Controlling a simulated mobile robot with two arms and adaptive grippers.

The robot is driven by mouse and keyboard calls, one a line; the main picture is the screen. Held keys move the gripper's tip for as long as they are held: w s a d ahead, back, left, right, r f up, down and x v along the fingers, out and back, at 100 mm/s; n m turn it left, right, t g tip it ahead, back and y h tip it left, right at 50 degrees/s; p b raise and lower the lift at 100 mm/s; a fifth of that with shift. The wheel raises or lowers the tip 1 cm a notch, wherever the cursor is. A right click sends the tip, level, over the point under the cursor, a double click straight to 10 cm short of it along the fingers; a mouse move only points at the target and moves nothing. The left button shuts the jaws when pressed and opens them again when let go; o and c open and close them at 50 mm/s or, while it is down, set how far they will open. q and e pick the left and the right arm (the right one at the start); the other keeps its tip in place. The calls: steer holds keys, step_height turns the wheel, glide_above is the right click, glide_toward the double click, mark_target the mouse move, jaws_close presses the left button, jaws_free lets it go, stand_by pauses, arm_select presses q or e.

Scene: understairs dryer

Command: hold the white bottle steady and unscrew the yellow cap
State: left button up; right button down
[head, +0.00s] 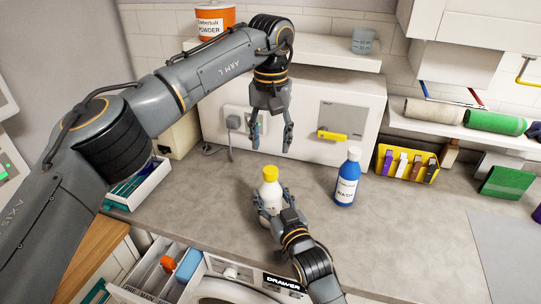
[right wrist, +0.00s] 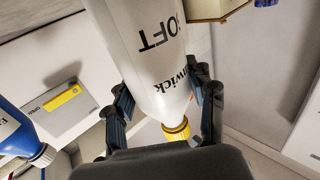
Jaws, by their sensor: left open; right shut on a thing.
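The white bottle (head: 270,198) with its yellow cap (head: 269,173) is upright at the middle of the grey counter. The cap sits on its neck. My right gripper (head: 276,215) is shut on the bottle's body from the front and hides its lower part. In the right wrist view the bottle (right wrist: 155,65) appears upside down between my two fingers, with dark lettering and the yellow cap (right wrist: 176,129) low in the picture. My left gripper (head: 271,146) is open and empty, pointing down above the cap, with a gap between them.
A blue bottle with a white cap (head: 346,180) stands to the right. Behind is a white panel with a yellow handle (head: 332,135) and a socket with a plug (head: 233,121). A yellow bin (head: 408,163) is at right. An open drawer (head: 150,280) is at front left.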

mark_target(270, 170)
arm_select(q)
steer(key=shift+f+m, duration=0.25)
steer(key=shift+m, duration=0.45)
step_height(270, 170, down, 8)
steer(key=shift+r, duration=0.25)
steer(key=shift+c, duration=0.2)
